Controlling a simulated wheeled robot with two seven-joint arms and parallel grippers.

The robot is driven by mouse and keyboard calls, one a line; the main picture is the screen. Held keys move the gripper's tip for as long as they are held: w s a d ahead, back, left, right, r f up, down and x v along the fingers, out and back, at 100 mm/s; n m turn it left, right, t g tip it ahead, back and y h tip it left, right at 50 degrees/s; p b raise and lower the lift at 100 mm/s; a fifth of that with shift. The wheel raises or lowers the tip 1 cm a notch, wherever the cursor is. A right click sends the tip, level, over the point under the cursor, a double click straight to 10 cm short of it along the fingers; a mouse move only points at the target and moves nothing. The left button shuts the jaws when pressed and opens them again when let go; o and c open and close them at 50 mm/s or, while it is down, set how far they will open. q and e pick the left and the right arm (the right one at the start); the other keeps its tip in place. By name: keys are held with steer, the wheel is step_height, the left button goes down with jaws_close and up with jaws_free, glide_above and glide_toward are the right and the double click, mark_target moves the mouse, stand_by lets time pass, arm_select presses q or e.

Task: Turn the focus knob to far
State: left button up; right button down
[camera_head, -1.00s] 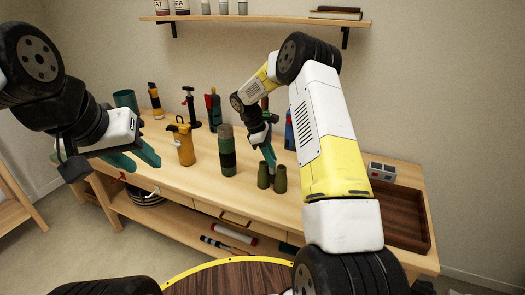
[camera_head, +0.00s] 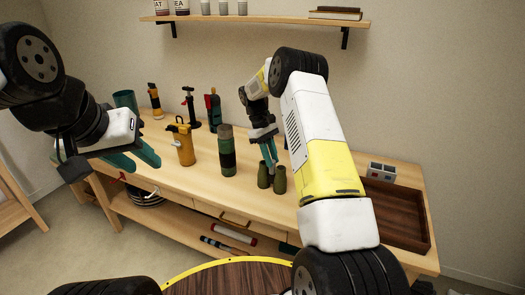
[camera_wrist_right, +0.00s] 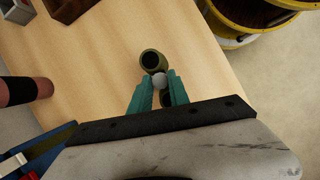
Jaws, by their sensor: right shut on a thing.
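A pair of olive-green binoculars stands upright on the wooden table; its two barrels (camera_head: 264,181) show in the head view, and one barrel (camera_wrist_right: 153,61) shows in the right wrist view. A small grey focus knob (camera_wrist_right: 159,80) sits between the barrels. My right gripper (camera_head: 270,164) reaches down from above, and in the right wrist view its teal fingers (camera_wrist_right: 159,90) are closed around the knob. The second barrel is mostly hidden behind the fingers. My left gripper (camera_head: 142,162) hangs at the left above the table's front edge, empty, with its fingers apart.
A green-and-black flask (camera_head: 227,152) and a yellow pump-like jug (camera_head: 183,145) stand left of the binoculars. A dark wooden tray (camera_head: 395,217) and a small grey box (camera_head: 381,172) are at the right. The tabletop (camera_head: 250,205) in front is clear.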

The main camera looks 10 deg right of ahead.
steer(key=shift+m+g+y, duration=0.3)
steer(key=shift+m+y, duration=0.1)
steer(key=shift+m, duration=0.8)
steer(key=c, duration=1.2)
jaws_free()
steer(key=shift+c, duration=0.2)
steer(key=shift+w+r, duration=0.1)
steer(key=v, duration=0.7)
steer(key=shift+r, duration=0.35)
